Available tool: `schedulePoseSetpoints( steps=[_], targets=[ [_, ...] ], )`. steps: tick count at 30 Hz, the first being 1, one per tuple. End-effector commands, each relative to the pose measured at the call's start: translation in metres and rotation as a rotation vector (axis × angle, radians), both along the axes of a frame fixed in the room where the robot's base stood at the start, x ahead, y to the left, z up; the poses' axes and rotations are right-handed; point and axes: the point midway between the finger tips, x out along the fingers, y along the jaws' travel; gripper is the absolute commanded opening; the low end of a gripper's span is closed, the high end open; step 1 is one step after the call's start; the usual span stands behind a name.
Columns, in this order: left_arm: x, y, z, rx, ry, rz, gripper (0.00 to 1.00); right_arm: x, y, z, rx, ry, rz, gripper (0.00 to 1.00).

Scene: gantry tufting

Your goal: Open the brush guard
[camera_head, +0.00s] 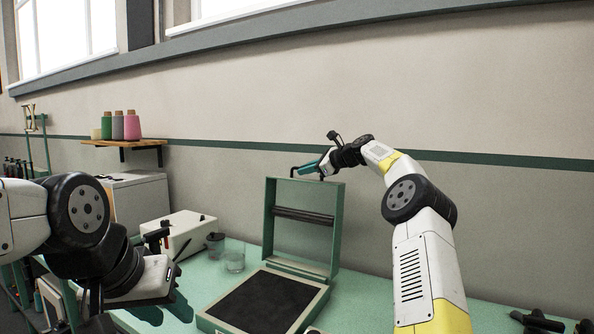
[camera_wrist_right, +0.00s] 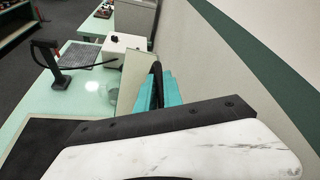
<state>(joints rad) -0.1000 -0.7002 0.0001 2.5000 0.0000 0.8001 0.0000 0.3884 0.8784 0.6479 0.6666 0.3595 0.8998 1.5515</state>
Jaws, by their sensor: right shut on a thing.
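The brush guard (camera_head: 339,235) is a green rectangular frame standing upright at the back of a green-rimmed tray with a dark bed (camera_head: 262,303). A dark bar spans the frame's inside. A black handle (camera_head: 293,170) sits on its top edge. My right gripper (camera_head: 308,168) has teal fingers and is shut on this handle. In the right wrist view, the teal fingers (camera_wrist_right: 168,92) are close around the dark handle (camera_wrist_right: 156,80). My left gripper (camera_head: 150,277) hangs at the lower left, apart from the guard; its fingers cannot be made out clearly.
A white box (camera_head: 185,236) and a clear cup (camera_head: 234,262) stand left of the guard on the pale green table (camera_head: 360,300). Thread cones (camera_head: 132,125) stand on a wall shelf. Black tools (camera_head: 538,320) lie at the right. The wall is close behind the guard.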

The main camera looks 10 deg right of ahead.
Motion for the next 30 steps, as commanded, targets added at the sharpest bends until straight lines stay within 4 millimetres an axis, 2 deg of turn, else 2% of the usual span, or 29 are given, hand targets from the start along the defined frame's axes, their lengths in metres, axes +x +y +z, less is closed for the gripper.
schedulePoseSetpoints(
  steps=[2, 3, 6, 17, 30],
  targets=[
    [0.0, 0.0, 0.0, 0.0, 0.0, 0.0, 0.36, 0.0, 0.002, -0.008, -0.005, 0.012, 0.007, 0.0],
    [0.0, 0.0, 0.0, 0.0, 0.0, 0.0, 0.36, 0.0, 0.002, -0.008, -0.005, 0.012, 0.007, 0.17],
    [0.0, 0.0, 0.0, 0.0, 0.0, 0.0, 0.36, 0.0, 0.002, -0.007, -0.004, 0.011, 0.007, 0.33],
    [0.0, 0.0, 0.0, 0.0, 0.0, 0.0, 0.36, -0.002, 0.0, -0.003, -0.003, 0.007, 0.005, 0.33],
    [0.0, 0.0, 0.0, 0.0, 0.0, 0.0, 0.36, -0.046, -0.044, 0.02, -0.004, 0.007, 0.001, 0.33]
  ],
)
